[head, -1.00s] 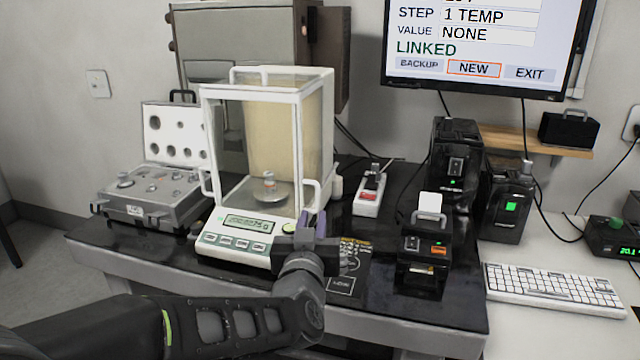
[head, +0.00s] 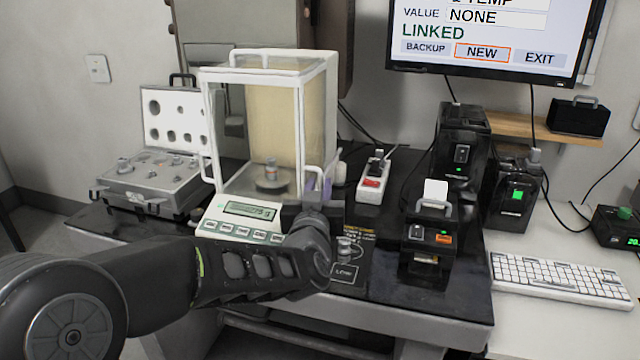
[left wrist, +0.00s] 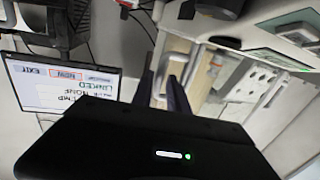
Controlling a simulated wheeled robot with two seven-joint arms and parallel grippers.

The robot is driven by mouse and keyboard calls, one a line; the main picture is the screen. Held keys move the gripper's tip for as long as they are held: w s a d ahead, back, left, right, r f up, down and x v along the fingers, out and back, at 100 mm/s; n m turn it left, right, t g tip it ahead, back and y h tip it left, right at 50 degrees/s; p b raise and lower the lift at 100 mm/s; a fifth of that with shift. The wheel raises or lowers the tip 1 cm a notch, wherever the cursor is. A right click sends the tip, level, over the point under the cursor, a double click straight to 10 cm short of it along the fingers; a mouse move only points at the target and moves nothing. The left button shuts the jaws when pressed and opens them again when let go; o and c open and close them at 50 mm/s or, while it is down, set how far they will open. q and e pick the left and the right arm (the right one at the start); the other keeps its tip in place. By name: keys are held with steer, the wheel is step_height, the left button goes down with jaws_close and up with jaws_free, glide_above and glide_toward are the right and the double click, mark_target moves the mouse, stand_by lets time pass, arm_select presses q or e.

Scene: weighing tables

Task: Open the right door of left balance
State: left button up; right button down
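The left balance (head: 262,120) is a white-framed glass chamber on the black table, with a small weight on the pan (head: 270,185) inside. Its right door has a white loop handle (head: 314,174) at the front right corner; the door looks shut. My left gripper (head: 319,192) is at this handle, its purple fingers partly hidden behind my wrist. In the left wrist view, the fingers (left wrist: 163,90) stand apart, with part of the white handle (left wrist: 171,66) between or just beyond them. Contact cannot be told. My right gripper is not in view.
An open case of weights (head: 155,180) stands left of the balance. A power strip (head: 373,180), a small black printer (head: 428,238) and black devices (head: 460,145) stand to the right. A monitor (head: 490,45) hangs above a keyboard (head: 560,277).

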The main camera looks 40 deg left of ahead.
arm_select(q)
steer(key=shift+x, duration=1.15)
steer(key=shift+c, duration=0.2)
jaws_close()
stand_by(0.4)
